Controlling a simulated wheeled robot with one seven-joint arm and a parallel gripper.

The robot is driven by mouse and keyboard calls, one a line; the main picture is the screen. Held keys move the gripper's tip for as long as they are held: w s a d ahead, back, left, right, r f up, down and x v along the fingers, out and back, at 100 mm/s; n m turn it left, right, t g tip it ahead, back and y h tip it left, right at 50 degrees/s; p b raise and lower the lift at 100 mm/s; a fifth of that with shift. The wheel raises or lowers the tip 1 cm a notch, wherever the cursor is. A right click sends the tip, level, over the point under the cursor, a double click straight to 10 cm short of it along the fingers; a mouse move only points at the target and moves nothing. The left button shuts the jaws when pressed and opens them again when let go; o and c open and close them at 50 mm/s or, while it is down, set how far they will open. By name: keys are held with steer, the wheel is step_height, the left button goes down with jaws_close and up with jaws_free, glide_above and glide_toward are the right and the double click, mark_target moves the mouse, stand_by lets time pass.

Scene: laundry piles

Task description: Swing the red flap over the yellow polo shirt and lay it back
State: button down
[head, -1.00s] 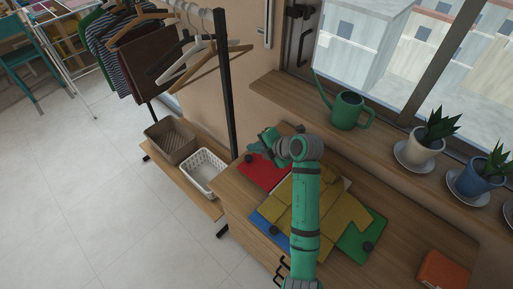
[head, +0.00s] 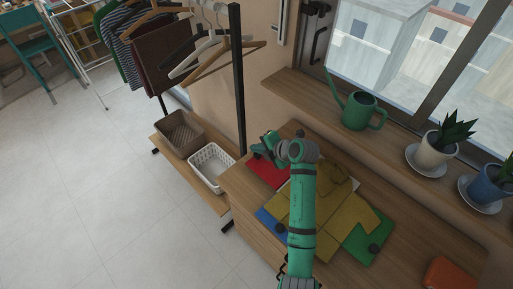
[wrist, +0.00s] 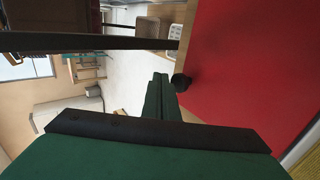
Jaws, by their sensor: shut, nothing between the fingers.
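The yellow polo shirt (head: 303,212) lies spread on the folding board on top of the wooden dresser, partly hidden behind my arm. The red flap (head: 268,172) lies at the far left of the board, with a black knob (wrist: 180,82) at its edge in the wrist view. The red flap also fills the right of the wrist view (wrist: 245,70). My gripper (head: 260,147) is at the flap's outer edge near the knob. Its green fingers (wrist: 158,95) are together and empty. I cannot tell whether they touch the knob.
The blue flap (head: 268,220) and green flap (head: 365,243) lie at the board's other sides. A watering can (head: 359,110) and potted plants (head: 438,143) stand on the sill. A white basket (head: 211,168), brown basket (head: 180,132) and clothes rack post (head: 236,80) stand left. An orange item (head: 444,274) lies right.

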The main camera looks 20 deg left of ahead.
step_height(320, 180, up, 14)
stand_by(0.8)
